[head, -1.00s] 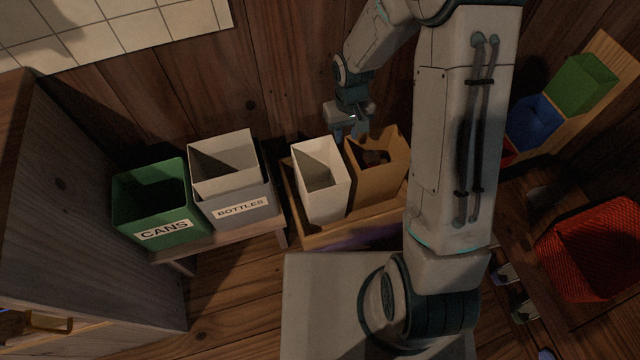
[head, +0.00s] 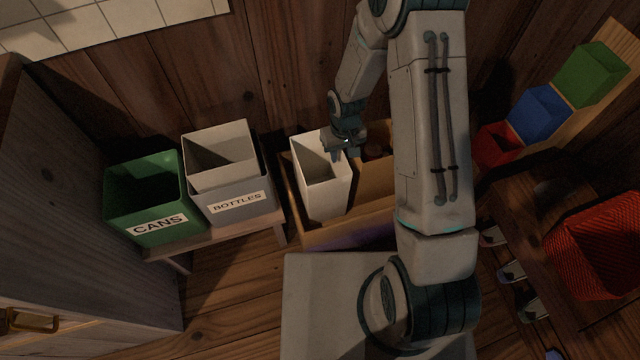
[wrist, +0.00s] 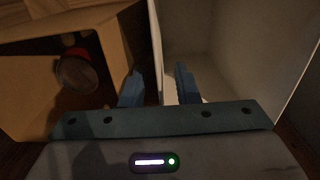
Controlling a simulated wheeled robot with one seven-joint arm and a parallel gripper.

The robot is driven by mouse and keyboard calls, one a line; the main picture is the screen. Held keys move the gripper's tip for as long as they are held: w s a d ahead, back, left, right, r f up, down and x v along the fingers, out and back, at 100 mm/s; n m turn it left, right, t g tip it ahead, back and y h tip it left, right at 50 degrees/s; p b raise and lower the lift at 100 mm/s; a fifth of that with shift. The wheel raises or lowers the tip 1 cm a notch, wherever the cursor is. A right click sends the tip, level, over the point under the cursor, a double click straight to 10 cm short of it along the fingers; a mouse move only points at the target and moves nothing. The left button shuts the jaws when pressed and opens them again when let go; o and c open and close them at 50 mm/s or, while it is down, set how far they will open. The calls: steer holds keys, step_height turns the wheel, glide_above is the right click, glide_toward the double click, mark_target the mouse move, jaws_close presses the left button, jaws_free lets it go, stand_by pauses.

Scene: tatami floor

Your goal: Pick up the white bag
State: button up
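The white bag (head: 322,190) stands upright and open-topped in a wooden crate, left of a brown paper bag, in the head view. In the wrist view the white bag (wrist: 215,50) fills the right side. My gripper (head: 346,152) is at the bag's upper right rim. In the wrist view my gripper's two fingers (wrist: 160,88) are apart, with the white bag's edge nearest the brown bag running between them. The fingers do not appear closed on that wall. How deep the fingertips reach is hard to tell.
The brown bag (head: 372,178) beside it holds a round, red-edged item (wrist: 76,72). The wooden crate (head: 318,240) surrounds both bags. A green cans bin (head: 150,205) and a grey bottles bin (head: 232,190) stand on a bench to the left. A red basket (head: 600,250) is at right.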

steer(key=shift+f, duration=0.35)
jaws_close()
